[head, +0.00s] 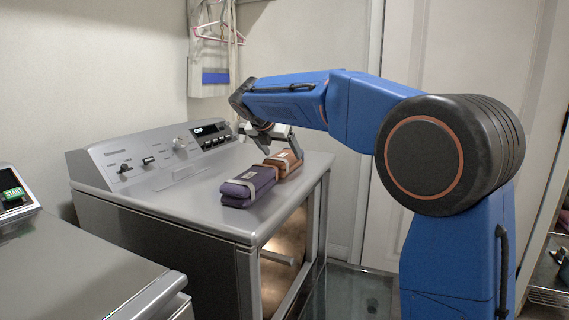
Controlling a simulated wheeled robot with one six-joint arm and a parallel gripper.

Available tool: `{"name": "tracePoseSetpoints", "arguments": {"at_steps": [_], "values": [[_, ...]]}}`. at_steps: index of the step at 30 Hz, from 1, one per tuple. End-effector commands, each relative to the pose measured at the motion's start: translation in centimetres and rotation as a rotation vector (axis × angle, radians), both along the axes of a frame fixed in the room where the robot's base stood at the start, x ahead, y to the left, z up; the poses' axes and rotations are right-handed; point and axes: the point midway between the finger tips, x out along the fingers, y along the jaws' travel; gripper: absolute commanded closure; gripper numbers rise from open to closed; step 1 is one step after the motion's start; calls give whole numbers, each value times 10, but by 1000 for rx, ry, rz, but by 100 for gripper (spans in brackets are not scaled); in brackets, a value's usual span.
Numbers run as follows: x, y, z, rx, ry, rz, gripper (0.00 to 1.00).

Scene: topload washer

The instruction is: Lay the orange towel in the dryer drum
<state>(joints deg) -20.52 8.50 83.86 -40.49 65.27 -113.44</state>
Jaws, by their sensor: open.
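The orange towel (291,165), a folded bundle with a pale band, lies on top of the grey dryer (190,205), near its right edge. My gripper (281,153) points down over the orange towel, with its fingers apart around the towel's far end. I cannot tell whether they touch it. The dryer's opening on its right-hand face shows a warm-lit interior (286,242), seen at a steep angle; most of the drum is hidden.
A purple folded bundle (247,187) lies right beside the orange towel, on the near side. A grey machine (80,265) with a green START button stands at the front left. Pink hangers (218,33) hang behind. A white door (455,50) is at the back.

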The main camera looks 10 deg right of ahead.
Motion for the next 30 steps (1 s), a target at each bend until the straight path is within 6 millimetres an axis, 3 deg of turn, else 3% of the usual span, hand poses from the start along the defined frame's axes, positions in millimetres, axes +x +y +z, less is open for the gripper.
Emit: {"name": "tracePoseSetpoints", "arguments": {"at_steps": [7, 15, 23, 24, 26, 30], "values": [[9, -5, -9, -1, 0, -1, 17], [30, -19, -33, 0, 0, -1, 17], [34, -21, -37, 1, -2, 0, 17], [34, -21, -37, 1, -2, 0, 20], [34, -21, -37, 1, -2, 0, 34], [34, -21, -37, 1, -2, 0, 67]]}}
